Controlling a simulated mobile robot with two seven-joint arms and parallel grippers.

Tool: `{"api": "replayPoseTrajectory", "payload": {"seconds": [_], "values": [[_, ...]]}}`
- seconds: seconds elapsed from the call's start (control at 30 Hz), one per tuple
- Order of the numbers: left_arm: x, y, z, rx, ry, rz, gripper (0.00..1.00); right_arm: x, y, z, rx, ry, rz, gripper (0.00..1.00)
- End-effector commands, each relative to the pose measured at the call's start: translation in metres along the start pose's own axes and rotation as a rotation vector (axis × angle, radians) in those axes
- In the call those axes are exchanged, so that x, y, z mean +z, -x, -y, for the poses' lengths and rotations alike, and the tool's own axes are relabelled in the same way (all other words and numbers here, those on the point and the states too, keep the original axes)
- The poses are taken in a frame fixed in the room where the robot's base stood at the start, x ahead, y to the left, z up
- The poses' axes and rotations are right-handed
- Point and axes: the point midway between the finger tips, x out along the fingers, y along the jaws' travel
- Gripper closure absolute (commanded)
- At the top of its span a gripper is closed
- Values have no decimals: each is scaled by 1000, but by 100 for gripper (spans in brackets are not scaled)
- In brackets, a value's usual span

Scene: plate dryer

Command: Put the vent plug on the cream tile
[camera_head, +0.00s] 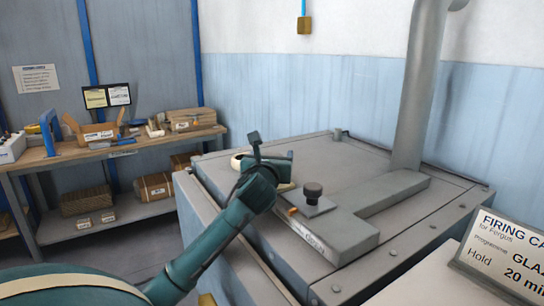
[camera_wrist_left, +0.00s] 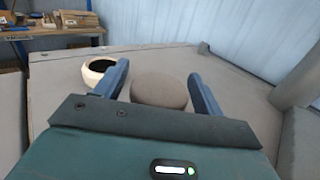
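My left gripper (camera_head: 272,150) is over the grey top of the kiln-like box. In the left wrist view its two fingers (camera_wrist_left: 160,85) stand against both sides of the round grey-brown vent plug (camera_wrist_left: 160,91). In the head view my wrist hides the plug. A cream ring with a dark opening (camera_wrist_left: 102,69) lies left of the fingers in the wrist view; its pale rim (camera_head: 237,161) shows behind my gripper in the head view. A small cream patch, which looks like the cream tile (camera_head: 286,187), shows just below my gripper, mostly hidden. My right gripper is not in view.
A dark knob (camera_head: 312,191) stands on a grey plate right of my gripper. A raised grey duct (camera_head: 380,192) runs to a tall pipe (camera_head: 420,85). A firing card (camera_head: 502,255) stands at the right front. A cluttered workbench (camera_head: 120,147) is at the left.

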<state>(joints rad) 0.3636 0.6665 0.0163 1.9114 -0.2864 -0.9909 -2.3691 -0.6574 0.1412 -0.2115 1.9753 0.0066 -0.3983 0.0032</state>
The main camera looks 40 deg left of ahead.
Motion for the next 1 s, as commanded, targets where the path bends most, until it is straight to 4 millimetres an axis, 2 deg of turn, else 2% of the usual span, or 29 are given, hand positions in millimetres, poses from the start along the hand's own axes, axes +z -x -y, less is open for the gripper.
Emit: {"api": "replayPoseTrajectory", "payload": {"seconds": [0.37,0.47,0.8,1.0], "values": [[2,3,0,0,0,0,27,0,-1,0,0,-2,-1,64],[1,16,0,-1,-2,1,27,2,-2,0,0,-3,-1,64],[1,86,0,-3,-1,1,27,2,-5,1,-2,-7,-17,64],[2,113,0,-1,-1,1,27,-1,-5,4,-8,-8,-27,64]]}}
